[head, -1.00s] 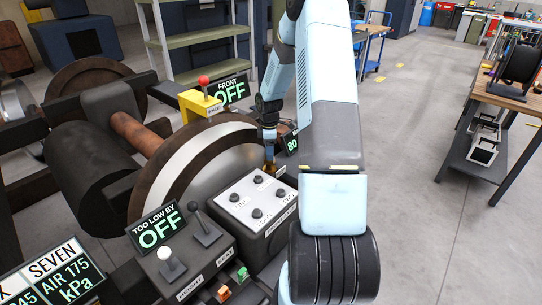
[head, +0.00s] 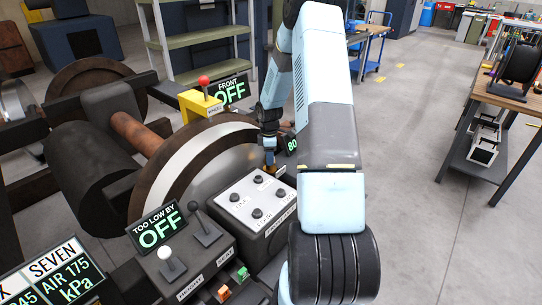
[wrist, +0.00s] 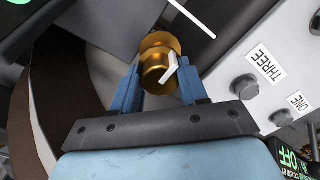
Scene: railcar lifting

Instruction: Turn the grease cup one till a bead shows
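A brass grease cup (wrist: 157,70) with a round flange shows in the middle of the wrist view. It carries a short white mark on its side facing the camera. My gripper (wrist: 158,72) has its two blue fingers on either side of the cup, close against it. In the head view my gripper (head: 269,160) points down at the far corner of the grey box with the white top (head: 243,203), and little of the brass shows there. The cup's own label is not visible, and I see no bead of grease.
Dark bolts with labels THREE (wrist: 264,63) and ONE (wrist: 294,100) sit on the white top beside the cup. A large wheel (head: 185,165) stands left of the box. A lever box (head: 190,255) and an OFF display (head: 157,230) stand nearer.

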